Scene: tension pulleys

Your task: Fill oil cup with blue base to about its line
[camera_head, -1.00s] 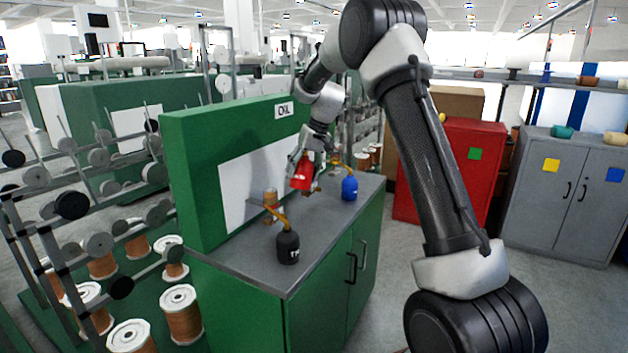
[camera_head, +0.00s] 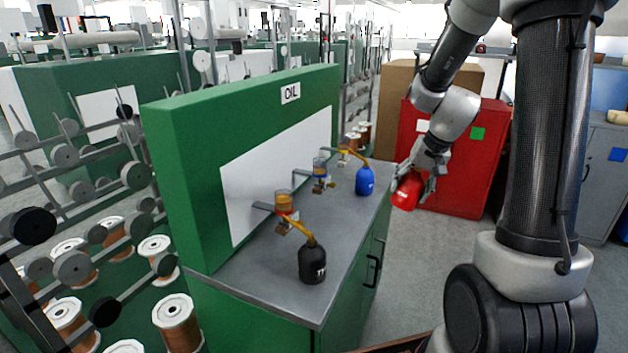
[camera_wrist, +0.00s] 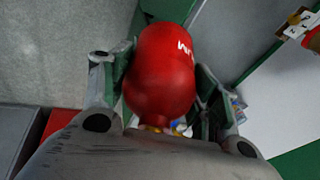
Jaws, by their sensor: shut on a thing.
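My gripper (camera_head: 412,187) is shut on a red oil bottle (camera_head: 407,191), tilted beyond the right edge of the counter, in front of a red cabinet. In the wrist view the red bottle (camera_wrist: 162,75) sits between the fingers; its spout is hidden. The oil cup with the blue base (camera_head: 321,182) is mounted on the panel side, in the middle of a row. It has some amber in it, but its line is too small to read. A nearer cup with a reddish base (camera_head: 284,204) holds amber oil. A farther cup (camera_head: 344,156) looks yellowish.
A black bottle (camera_head: 312,263) and a blue bottle (camera_head: 365,181), each with a yellow spout, stand on the grey counter (camera_head: 262,264). A green panel (camera_head: 200,165) marked OIL rises behind. Grey floor is open right of the counter.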

